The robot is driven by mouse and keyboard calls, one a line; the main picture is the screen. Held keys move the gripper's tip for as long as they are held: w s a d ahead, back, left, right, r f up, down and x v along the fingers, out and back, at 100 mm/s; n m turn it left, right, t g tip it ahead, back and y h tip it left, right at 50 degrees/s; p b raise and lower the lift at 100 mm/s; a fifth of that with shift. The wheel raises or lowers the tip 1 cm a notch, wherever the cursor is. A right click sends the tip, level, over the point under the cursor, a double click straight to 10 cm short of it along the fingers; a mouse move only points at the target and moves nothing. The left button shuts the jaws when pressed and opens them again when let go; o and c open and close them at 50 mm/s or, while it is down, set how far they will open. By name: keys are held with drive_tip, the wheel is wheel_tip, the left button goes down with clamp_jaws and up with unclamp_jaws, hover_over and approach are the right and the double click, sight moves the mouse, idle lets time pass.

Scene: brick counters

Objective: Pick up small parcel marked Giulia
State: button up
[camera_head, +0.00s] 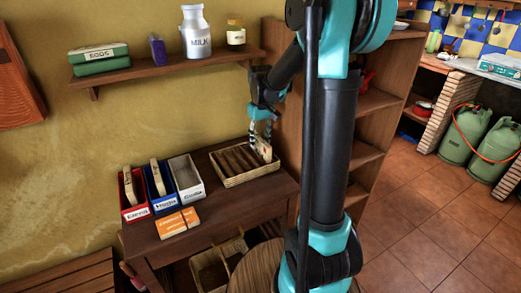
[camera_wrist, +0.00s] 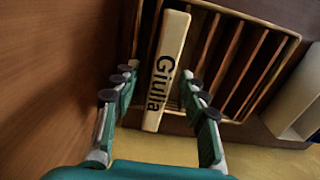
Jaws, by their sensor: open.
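The small parcel marked Giulia (camera_wrist: 168,50) is a pale, narrow block with black lettering. In the head view the parcel (camera_head: 264,149) stands upright at the right end of the slatted wicker tray (camera_head: 236,180) on the dark wooden table. The tray's slotted inside also shows in the wrist view (camera_wrist: 292,50). My gripper (camera_head: 262,130) is just above the parcel, pointing down. In the wrist view my gripper (camera_wrist: 161,88) is open, with fingers on both sides of the parcel and a visible gap on each side. The parcel's lower part is hidden.
Left of the tray stand a red bin (camera_head: 133,194) and a blue bin (camera_head: 159,188), each holding a pale parcel, and a white bin (camera_head: 187,178). Orange packets (camera_head: 177,223) lie in front. A wooden bookcase (camera_head: 375,100) stands close on the right; a wall shelf (camera_head: 165,68) is above.

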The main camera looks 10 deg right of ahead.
wheel_tip(320, 180, down, 2)
clamp_jaws()
idle(0.4)
drive_tip(key=shift+r, duration=0.1)
